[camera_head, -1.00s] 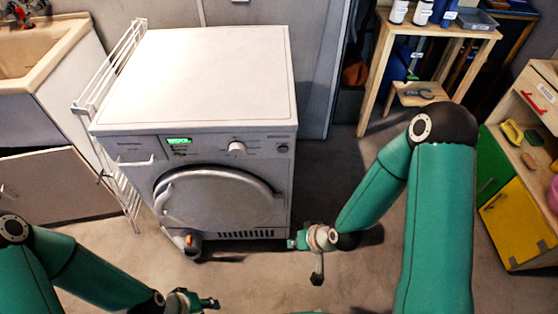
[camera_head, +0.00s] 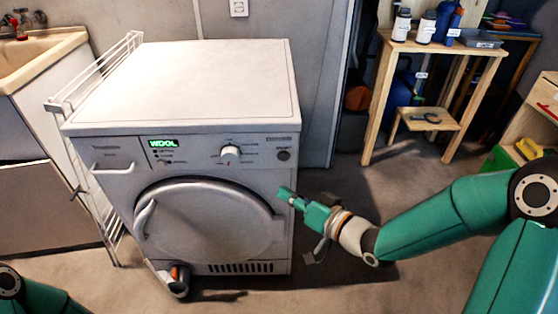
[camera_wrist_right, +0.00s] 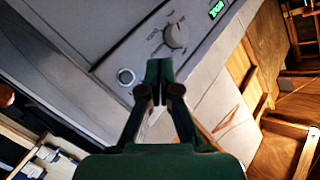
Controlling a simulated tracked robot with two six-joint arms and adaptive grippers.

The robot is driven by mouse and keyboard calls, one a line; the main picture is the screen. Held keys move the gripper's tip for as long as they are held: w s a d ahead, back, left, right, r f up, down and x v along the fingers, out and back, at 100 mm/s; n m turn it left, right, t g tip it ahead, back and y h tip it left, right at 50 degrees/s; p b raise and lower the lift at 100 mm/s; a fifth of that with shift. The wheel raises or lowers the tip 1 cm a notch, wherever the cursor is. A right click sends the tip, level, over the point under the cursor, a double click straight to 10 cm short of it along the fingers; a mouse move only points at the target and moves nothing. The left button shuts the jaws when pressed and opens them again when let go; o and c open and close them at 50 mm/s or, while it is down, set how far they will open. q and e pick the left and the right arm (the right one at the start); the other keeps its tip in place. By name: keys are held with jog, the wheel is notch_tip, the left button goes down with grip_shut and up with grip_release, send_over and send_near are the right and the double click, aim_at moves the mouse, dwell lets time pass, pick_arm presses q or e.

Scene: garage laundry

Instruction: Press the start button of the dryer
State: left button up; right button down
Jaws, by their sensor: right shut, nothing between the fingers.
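The white dryer (camera_head: 210,210) stands in the middle of the head view with its round door closed. Its lit green display (camera_head: 163,143) reads WOOL. A dial (camera_head: 230,154) sits right of the display, and the round start button (camera_head: 284,155) is at the panel's right end. My right gripper (camera_head: 285,193) is shut and empty, in front of the dryer's right side, below the button in the picture. In the right wrist view, the shut fingertips (camera_wrist_right: 159,68) point at the panel, with the button (camera_wrist_right: 126,76) left of them and the dial (camera_wrist_right: 176,36) above right. My left gripper is out of view.
A white drying rack (camera_head: 95,75) and a sink (camera_head: 40,55) are left of the dryer. A wooden shelf (camera_head: 440,50) with bottles stands at the back right. A grey object (camera_head: 172,280) with an orange part lies at the dryer's lower left.

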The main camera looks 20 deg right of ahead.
aim_at(284, 157)
jog(key=shift+w, duration=0.15)
jog(key=w+d+p, duration=0.2)
jog(key=w, duration=0.6)
jog(key=shift+d, duration=0.2)
jog(key=shift+w+d, duration=0.25)
jog(key=shift+w, duration=0.5)
dwell(1.9)
jog(key=shift+s, duration=0.15)
jog(key=shift+s+a, duration=0.2)
jog(key=shift+s, duration=0.45)
jog(key=shift+s, duration=0.1)
